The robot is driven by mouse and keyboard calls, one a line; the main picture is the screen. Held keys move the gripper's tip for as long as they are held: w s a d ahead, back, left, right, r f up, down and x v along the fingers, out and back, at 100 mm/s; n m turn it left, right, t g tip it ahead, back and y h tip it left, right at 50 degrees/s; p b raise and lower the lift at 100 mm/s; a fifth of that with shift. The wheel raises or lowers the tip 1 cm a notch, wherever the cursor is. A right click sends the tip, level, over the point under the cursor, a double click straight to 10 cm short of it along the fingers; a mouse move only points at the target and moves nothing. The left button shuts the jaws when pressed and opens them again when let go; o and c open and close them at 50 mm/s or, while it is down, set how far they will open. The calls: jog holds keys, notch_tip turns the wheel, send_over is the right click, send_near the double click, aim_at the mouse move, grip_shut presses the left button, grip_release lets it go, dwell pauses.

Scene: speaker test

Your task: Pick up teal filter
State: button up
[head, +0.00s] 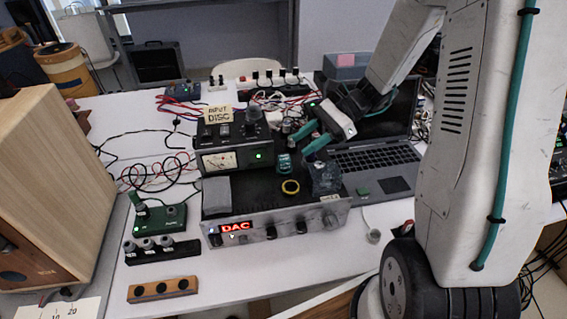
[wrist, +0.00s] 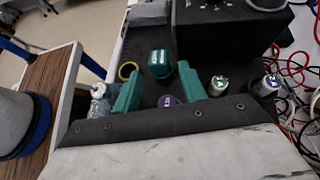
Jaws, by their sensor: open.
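The teal filter (head: 284,163) is a short teal cylinder with pale lettering on the black top of the amplifier. In the wrist view it (wrist: 160,64) lies just beyond the gap between the fingertips. My gripper (head: 298,145) has green fingers and is open and empty. In the head view it is close above and to the right of the filter. In the wrist view my gripper (wrist: 157,75) has its fingers spread on either side of the line to the filter, apart from it. A purple-topped round piece (wrist: 168,101) shows between the fingers, nearer the wrist.
A yellow ring (head: 290,187) lies in front of the filter. A translucent item (head: 325,177) stands right of it. Small silver-topped cylinders (wrist: 218,85) stand near the right finger. An open laptop (head: 375,160) is at right.

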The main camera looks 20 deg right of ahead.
aim_at(289, 156)
jog(key=x, duration=0.5)
jog(key=shift+s+f, duration=0.2)
jog(key=c, duration=0.8)
jog(key=shift+r, duration=0.1)
